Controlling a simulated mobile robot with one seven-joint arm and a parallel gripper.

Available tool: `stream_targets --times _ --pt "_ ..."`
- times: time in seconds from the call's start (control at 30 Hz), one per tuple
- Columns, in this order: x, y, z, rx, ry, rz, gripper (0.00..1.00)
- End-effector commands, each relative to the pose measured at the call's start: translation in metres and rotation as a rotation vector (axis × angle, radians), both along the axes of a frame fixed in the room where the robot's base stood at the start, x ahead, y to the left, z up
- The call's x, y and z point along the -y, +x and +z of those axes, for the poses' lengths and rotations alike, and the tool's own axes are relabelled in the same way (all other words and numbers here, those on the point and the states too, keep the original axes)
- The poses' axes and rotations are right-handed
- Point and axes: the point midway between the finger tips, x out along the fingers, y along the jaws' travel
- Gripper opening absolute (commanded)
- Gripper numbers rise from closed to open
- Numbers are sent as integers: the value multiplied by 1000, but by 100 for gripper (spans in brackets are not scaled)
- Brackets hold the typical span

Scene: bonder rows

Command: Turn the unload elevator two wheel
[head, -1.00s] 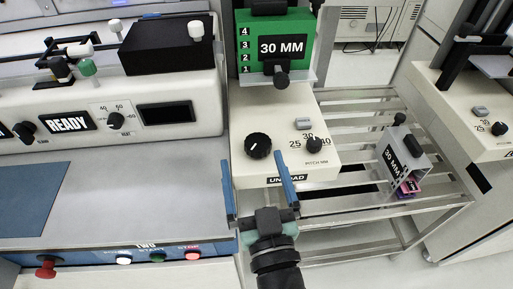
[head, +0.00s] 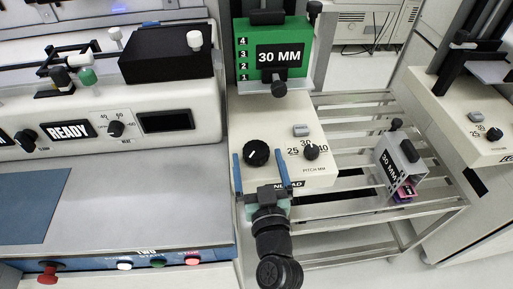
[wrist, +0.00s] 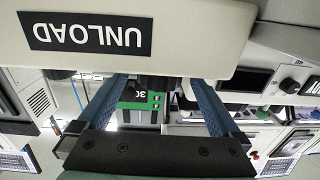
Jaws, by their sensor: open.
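The wheel is a round black knob (head: 256,152) with a white pointer mark, on the cream top of the unload elevator (head: 320,178). My gripper (head: 258,155) is open and empty, its two blue fingers lying one on each side of the wheel in the head view. I cannot tell how high the fingertips are over it. In the wrist view, which is upside down, the gripper (wrist: 160,88) shows beside the elevator's UNLOAD label (wrist: 88,34). A dark shape between the fingers there may be the wheel.
A smaller pitch knob (head: 311,152) sits right of the wheel. A green 30 MM magazine (head: 272,52) stands behind it. A grey 30 MM magazine (head: 400,168) rests on the slatted rack (head: 350,208). The bonder console with a READY label (head: 69,131) is left.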

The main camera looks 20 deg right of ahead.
Motion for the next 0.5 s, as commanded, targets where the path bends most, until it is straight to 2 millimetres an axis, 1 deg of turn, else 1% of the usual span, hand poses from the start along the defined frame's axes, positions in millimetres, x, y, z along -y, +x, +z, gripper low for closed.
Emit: stream_targets --times 0.03,0.1,0.2,0.5 --pt "2 7 2 1 0 0 100" --pt "4 14 2 2 0 0 100" --pt "5 20 1 2 0 -1 100" --pt "6 24 0 1 1 -1 100"
